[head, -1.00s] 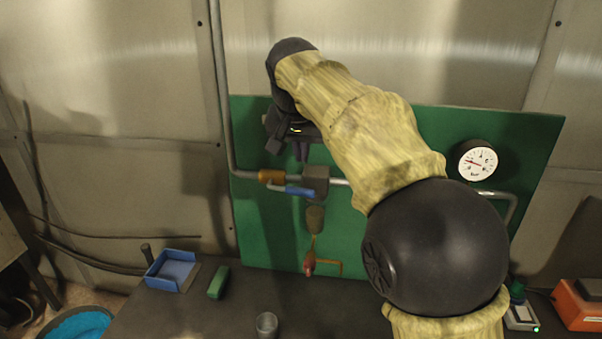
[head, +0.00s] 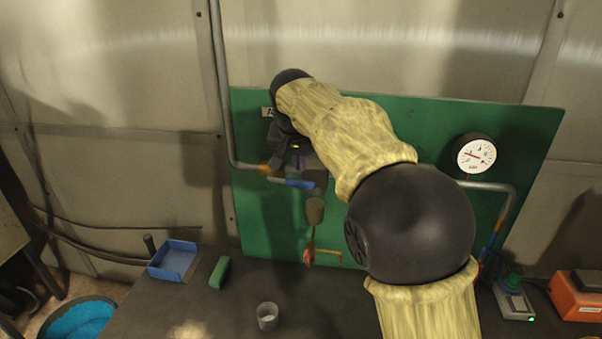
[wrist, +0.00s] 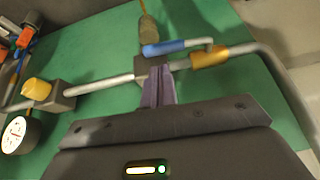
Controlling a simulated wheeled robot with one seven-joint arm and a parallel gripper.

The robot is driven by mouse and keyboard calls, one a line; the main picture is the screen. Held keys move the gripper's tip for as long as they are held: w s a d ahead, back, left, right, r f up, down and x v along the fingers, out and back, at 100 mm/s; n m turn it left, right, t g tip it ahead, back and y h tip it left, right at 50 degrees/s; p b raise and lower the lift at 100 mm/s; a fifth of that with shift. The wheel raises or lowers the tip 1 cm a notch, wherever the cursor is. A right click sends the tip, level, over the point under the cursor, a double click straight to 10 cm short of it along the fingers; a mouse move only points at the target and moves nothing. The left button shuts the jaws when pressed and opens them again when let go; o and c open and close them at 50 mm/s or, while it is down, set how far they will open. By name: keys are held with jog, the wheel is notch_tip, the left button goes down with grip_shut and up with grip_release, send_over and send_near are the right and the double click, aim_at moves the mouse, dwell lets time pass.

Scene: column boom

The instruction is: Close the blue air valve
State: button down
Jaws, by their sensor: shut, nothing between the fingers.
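The blue valve handle (head: 300,184) lies roughly parallel to the grey pipe on the green board (head: 265,215). In the wrist view, the blue handle (wrist: 178,46) runs beside the pipe, between the grey valve body (wrist: 150,69) and a brass fitting (wrist: 210,57). My gripper (head: 293,168) is shut and empty at the valve, partly hidden by its own housing in the head view. In the wrist view, its fingertips (wrist: 158,82) are at the valve body, close to the handle's pivot end. I cannot tell whether they touch it.
A filter bowl (head: 315,211) and a red drain tap (head: 309,257) hang below the valve. A pressure gauge (head: 475,156) is at the right. A yellow knob (wrist: 37,92) sits along the pipe. A blue tray (head: 173,260), green block (head: 219,272) and cup (head: 267,316) stand on the bench.

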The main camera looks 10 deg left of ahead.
aim_at(301, 182)
jog(key=p+x, duration=0.1)
jog(key=x, duration=0.5)
jog(key=shift+w+a+f+p, duration=0.1)
jog(key=shift+a+f+p, duration=0.1)
jog(key=shift+p, duration=0.2)
jog(key=shift+f+b, duration=0.2)
jog(key=shift+b, duration=0.1)
